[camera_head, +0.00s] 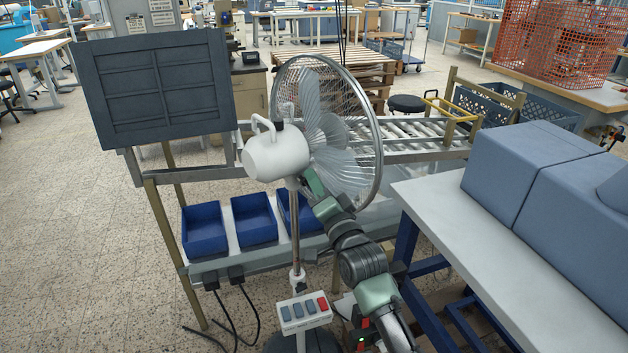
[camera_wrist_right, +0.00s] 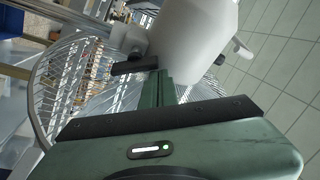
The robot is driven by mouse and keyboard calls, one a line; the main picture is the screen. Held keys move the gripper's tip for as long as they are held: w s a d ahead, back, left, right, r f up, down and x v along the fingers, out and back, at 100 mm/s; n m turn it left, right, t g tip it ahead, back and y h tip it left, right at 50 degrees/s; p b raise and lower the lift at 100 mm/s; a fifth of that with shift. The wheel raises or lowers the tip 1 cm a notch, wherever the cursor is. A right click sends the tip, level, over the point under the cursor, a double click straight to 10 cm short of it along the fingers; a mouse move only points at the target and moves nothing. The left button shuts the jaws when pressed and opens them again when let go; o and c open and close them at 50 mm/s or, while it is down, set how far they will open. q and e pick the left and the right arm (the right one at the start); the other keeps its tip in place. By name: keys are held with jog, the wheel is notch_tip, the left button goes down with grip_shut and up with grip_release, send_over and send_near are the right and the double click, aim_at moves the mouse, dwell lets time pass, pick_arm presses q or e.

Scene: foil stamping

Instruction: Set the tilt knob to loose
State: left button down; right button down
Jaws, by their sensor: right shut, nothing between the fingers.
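A standing fan has a white motor housing (camera_head: 277,153), a wire cage (camera_head: 376,150) and a metal pole (camera_head: 295,225). In the right wrist view the white housing (camera_wrist_right: 192,28) is at the top. A small pale knob-like part (camera_wrist_right: 241,50) juts from its right side; I cannot tell whether it is the tilt knob. My right gripper (camera_head: 307,178) is beside the fan's neck, just below and right of the housing. In the wrist view its shut fingers (camera_wrist_right: 152,68) are empty and close under the housing; contact is unclear. My left gripper is not in view.
A button box (camera_head: 304,312) with grey keys and a red one is low on the pole. Blue bins (camera_head: 205,231) stand on a shelf behind the fan. A white table (camera_head: 470,240) with blue-grey blocks (camera_head: 548,190) is at the right. Open floor lies at the left.

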jog(key=shift+s+a+f+n+y+b, duration=0.15)
jog(key=shift+n+y+b, duration=0.2)
jog(key=shift+n, duration=0.25)
jog(key=shift+f+n+y+b, duration=0.1)
jog(key=shift+n+y+b, duration=0.15)
jog(key=shift+n+b, duration=0.3)
jog(key=n+b, duration=0.1)
jog(key=n+y, duration=0.1)
jog(key=n, duration=0.1)
jog(key=f+n+b, duration=0.1)
jog(key=n, duration=0.1)
jog(key=shift+s+a+n+y+b, duration=0.25)
jog(key=shift+s+a+y+b, duration=0.05)
jog(key=shift+a+y, duration=0.1)
jog(key=n+y, duration=0.1)
jog(key=n, duration=0.1)
jog(key=n+g+y+b, duration=0.1)
jog(key=n, duration=0.1)
jog(key=n+b, duration=0.1)
jog(key=n, duration=0.1)
jog(key=shift+s+a+f+n+g+y, duration=0.25)
jog(key=shift+a+f+n+g+y, duration=0.05)
jog(key=shift+f+y, duration=0.1)
jog(key=shift+n, duration=0.3)
jog(key=shift+f, duration=0.1)
